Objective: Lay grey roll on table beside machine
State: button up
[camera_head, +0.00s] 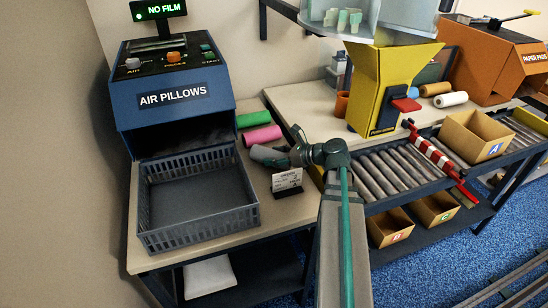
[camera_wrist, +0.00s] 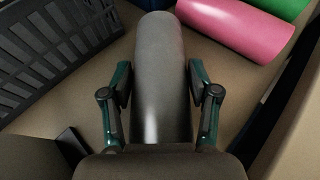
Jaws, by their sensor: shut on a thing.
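The grey roll (camera_wrist: 162,60) lies lengthwise between the two fingers of my gripper (camera_wrist: 160,88) in the wrist view, and the fingers are shut on its sides. In the head view the grey roll (camera_head: 264,154) shows at the end of my gripper (camera_head: 280,157), low over the beige table (camera_head: 290,222), just right of the blue air pillows machine (camera_head: 175,97). I cannot tell whether the roll touches the table top. The machine's sign reads NO FILM.
A pink roll (camera_head: 262,136) and a green roll (camera_head: 254,119) lie behind the grey one. A grey basket (camera_head: 198,228) stands left, before the machine. A small card stand (camera_head: 287,182) is close to my gripper. The roller conveyor (camera_head: 385,172) runs at right.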

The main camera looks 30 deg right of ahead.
aim_at(285, 155)
jog(key=shift+f, duration=0.1)
jog(key=o, duration=1.3)
jog(key=shift+o, duration=0.2)
jog(key=shift+s+d+r, duration=0.2)
jog(key=shift+s+r, duration=0.05)
jog(key=v, duration=0.6)
jog(key=shift+s+d+r, duration=0.2)
jog(key=shift+s+d, duration=0.05)
jog(key=shift+s, duration=0.05)
jog(key=shift+p, duration=0.35)
